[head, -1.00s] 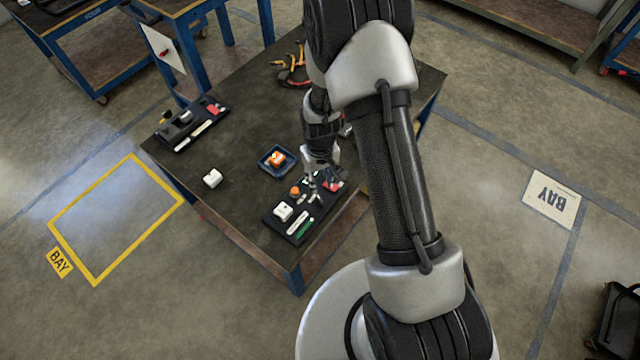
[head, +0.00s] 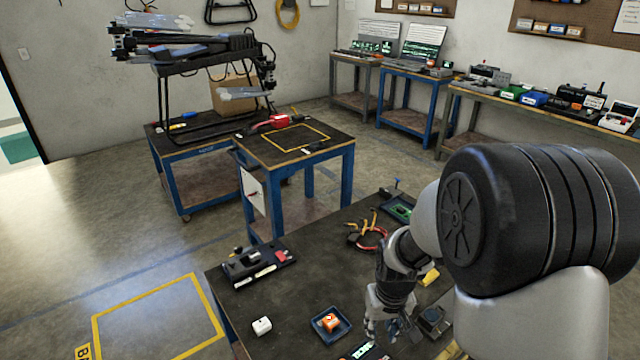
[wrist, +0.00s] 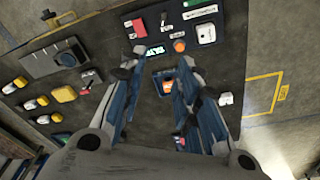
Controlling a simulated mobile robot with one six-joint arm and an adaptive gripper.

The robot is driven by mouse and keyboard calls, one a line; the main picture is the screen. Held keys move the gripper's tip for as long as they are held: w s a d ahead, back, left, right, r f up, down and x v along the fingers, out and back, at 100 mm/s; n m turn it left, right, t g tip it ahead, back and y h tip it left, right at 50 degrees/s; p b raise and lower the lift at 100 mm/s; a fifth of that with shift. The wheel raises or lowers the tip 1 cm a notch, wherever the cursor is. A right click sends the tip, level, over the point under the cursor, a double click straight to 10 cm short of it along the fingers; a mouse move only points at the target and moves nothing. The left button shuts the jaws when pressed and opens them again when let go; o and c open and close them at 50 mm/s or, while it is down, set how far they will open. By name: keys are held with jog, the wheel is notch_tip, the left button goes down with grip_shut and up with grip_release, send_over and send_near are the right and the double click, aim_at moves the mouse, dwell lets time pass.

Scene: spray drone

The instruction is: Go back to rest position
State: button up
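My gripper (head: 385,328) hangs over the dark work table (head: 290,295), beside the blue tray (head: 345,334) that holds an orange-and-white part (head: 329,322). The blue tray (wrist: 155,84) shows beneath and between the fingers. My arm covers the table's right part in the head view.
A white block (head: 262,326) and a black holder (head: 256,264) stand on the table's left. Red-and-yellow pliers (head: 368,236) lie farther back. A drone (head: 200,50) rests on a stand behind. Side benches (head: 400,80) line the back wall.

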jog(key=s+r+t, duration=0.1)
jog(key=s+r, duration=0.3)
jog(key=r, duration=0.3)
jog(key=s+r+t, duration=0.1)
jog(key=s+r, duration=0.2)
jog(key=r, duration=0.5)
jog(key=s+r, duration=0.3)
jog(key=s, duration=0.4)
jog(key=s+r+m+t, duration=0.1)
jog(key=s+r, duration=0.3)
jog(key=s, duration=0.3)
jog(key=shift+s, duration=0.15)
jog(key=shift+d, duration=0.1)
